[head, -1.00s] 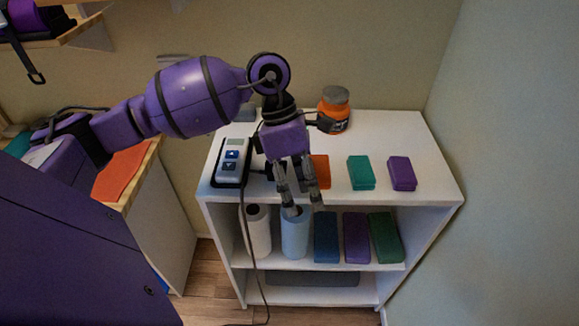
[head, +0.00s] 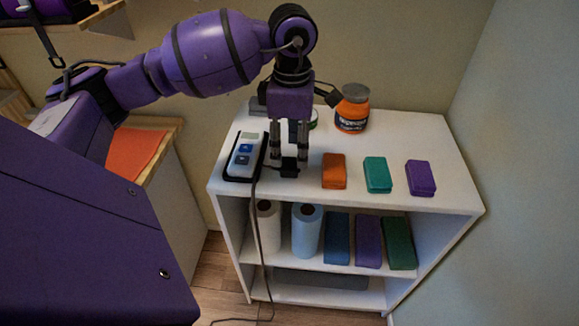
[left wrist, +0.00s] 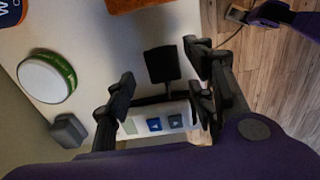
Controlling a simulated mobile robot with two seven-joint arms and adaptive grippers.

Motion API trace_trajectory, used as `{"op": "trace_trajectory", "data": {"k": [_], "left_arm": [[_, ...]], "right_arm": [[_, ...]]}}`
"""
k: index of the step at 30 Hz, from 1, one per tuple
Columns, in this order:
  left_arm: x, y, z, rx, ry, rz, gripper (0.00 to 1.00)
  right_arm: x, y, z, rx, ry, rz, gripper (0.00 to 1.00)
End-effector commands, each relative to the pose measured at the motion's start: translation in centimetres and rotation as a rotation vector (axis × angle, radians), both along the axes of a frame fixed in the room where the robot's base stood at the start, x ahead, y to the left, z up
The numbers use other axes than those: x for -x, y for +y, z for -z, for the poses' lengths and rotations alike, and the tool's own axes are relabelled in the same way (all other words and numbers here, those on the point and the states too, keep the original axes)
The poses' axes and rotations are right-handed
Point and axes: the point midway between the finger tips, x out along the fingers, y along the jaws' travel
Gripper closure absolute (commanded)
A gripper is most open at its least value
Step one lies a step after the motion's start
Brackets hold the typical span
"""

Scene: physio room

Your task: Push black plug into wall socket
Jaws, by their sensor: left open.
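The black plug (head: 289,167) lies on the white shelf top, right of the handset, and a dark cable runs near it. In the left wrist view the plug (left wrist: 162,65) is a black block just beyond the fingers. My left gripper (head: 289,163) points down over the shelf top, its fingers at or just behind the plug. In the left wrist view its fingers (left wrist: 160,98) are spread apart with nothing clearly between them. Whether they touch the plug I cannot tell. I see no wall socket clearly. My right gripper does not show clearly.
A white handset (head: 244,152) with blue buttons stands close left of the fingers. Orange (head: 334,171), teal (head: 377,175) and purple (head: 420,178) blocks lie to the right. An orange jar (head: 352,110) and a grey block (head: 258,105) stand behind. A cable hangs down the shelf front.

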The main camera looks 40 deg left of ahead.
Motion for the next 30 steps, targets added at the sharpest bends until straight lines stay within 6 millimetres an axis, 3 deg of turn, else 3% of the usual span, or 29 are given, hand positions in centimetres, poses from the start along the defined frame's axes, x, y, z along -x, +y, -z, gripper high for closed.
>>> {"op": "trace_trajectory", "data": {"k": [7, 18, 29, 30], "left_arm": [[0.1, 0.0, 0.3, 0.001, 0.002, 0.0, 0.5], [0.5, 0.1, 4.9, 0.001, 0.0, 0.0, 0.5], [0.5, 0.1, 5.1, 0.001, -0.001, 0.0, 0.5], [0.5, 0.1, 5.1, 0.001, -0.001, 0.0, 0.54]], "right_arm": [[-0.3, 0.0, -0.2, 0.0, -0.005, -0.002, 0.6], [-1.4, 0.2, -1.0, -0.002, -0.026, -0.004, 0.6], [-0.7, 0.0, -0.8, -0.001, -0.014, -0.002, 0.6], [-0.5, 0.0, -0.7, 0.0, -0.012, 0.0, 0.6]]}}
